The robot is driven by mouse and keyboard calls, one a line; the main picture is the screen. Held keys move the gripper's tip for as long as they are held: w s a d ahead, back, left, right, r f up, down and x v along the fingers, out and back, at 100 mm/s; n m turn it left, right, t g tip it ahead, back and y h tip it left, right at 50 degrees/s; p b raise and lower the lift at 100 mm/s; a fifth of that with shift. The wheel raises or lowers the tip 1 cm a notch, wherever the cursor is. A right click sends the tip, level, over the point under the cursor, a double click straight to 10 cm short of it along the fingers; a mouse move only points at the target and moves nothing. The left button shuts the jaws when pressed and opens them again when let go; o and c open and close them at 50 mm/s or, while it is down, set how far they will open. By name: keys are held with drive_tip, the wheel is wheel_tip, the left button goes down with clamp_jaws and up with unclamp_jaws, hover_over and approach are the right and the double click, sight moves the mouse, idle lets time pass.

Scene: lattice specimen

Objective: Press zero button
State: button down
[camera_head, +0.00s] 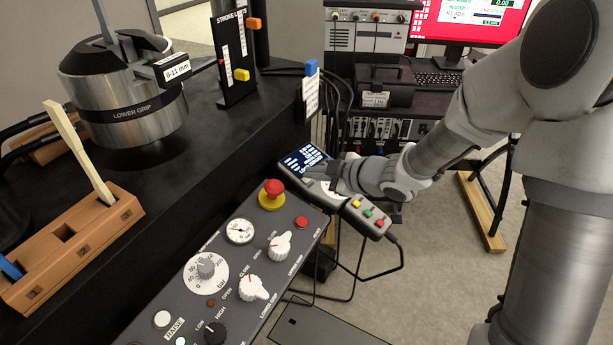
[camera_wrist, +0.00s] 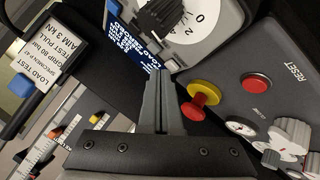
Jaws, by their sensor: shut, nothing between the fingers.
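A grey handset (camera_head: 349,214) with a lit blue screen (camera_head: 306,158) sits at the far end of the control panel. Its yellow button (camera_head: 357,203), green button (camera_head: 367,213) and red button (camera_head: 379,223) are in a row at its right end. I cannot read which one is the zero button. My gripper (camera_head: 335,174) is over the handset's middle, by its dial, and hides part of it. In the wrist view my gripper (camera_wrist: 158,82) is shut and empty, its tips near the screen (camera_wrist: 125,42) and dial (camera_wrist: 197,20). The coloured handset buttons are out of that view.
The dark control panel (camera_head: 232,300) holds a red emergency stop (camera_head: 272,189), a red reset button (camera_head: 301,222), gauges and white knobs. A cable hangs from the handset's right end.

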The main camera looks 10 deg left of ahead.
drive_tip(key=shift+d+r, duration=0.15)
drive_tip(key=shift+r, duration=0.3)
drive_tip(key=shift+p, duration=0.3)
drive_tip(key=r+p, duration=0.3)
drive_tip(key=d+r+p, duration=0.1)
drive_tip(key=shift+s+d+r+p, duration=0.1)
drive_tip(key=shift+s+r+p, duration=0.2)
drive_tip(key=shift+r+p, duration=0.1)
idle(0.4)
